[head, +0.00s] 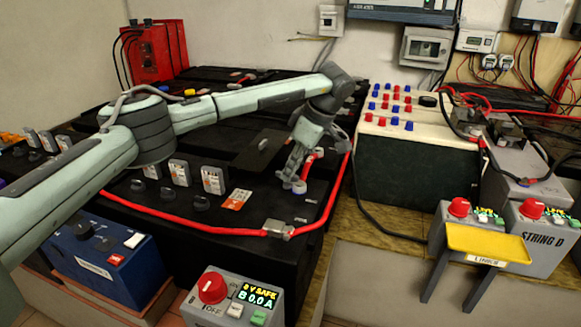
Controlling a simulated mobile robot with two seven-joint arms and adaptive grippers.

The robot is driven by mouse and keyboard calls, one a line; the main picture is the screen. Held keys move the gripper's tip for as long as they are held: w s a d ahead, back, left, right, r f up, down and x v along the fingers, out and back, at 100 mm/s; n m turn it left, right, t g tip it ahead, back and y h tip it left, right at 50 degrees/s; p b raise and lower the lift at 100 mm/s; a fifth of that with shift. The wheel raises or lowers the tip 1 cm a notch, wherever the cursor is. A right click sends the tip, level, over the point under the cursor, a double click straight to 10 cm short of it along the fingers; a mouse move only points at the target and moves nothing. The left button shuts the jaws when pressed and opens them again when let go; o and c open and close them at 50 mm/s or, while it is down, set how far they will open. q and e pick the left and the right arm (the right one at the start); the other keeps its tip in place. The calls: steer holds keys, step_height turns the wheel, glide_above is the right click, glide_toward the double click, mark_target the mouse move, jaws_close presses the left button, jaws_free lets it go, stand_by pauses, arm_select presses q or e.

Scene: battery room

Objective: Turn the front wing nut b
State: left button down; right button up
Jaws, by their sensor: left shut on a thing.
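My left arm reaches in from the left across the black battery bank (235,262). My left gripper (292,182) points down at the right part of the bank's top, beside a short red cable piece (309,163). Its fingers are shut on a small part at the terminal there, which looks to be the front wing nut b. The fingers mostly cover the nut, so its angle cannot be told. My right gripper is not in view.
A red cable (190,226) with a metal lug (278,230) runs along the bank's front and up its right side. A dark flat cover (263,150) stands left of the gripper. A control box (240,298) stands in front. A yellow tray (488,243) is at right.

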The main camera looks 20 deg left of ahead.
arm_select(q)
steer(key=shift+n+g, duration=0.3)
steer(key=shift+n, duration=0.3)
steer(key=c, duration=1.6)
jaws_free()
steer(key=v, duration=1.2)
